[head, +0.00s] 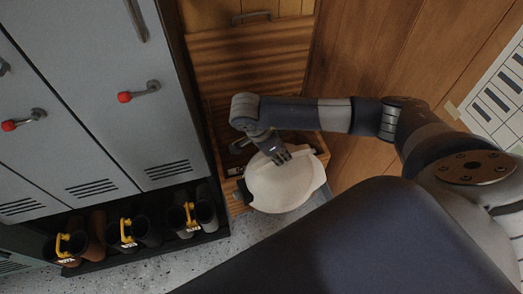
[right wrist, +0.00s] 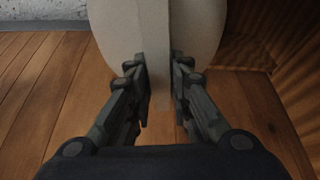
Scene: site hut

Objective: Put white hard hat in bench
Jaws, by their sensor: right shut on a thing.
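The white hard hat (head: 284,187) is in the right gripper (head: 281,157), in the middle of the head view. In the right wrist view, the two fingers of the right gripper (right wrist: 160,80) are shut on a ridge of the hat (right wrist: 205,30). The wooden bench (head: 250,62) stands against the wall, with its slatted panel upright behind the hat. The hat is over the bench's front part and hides much of it. Whether the hat touches the bench cannot be told. The left gripper is not in view.
Grey lockers (head: 95,90) with red-knobbed handles stand at the left. Below them a dark rack (head: 150,250) holds several boots with yellow tags. A wood-panelled wall and a paper chart (head: 497,95) are at the right. Speckled floor (head: 225,255) is clear in front.

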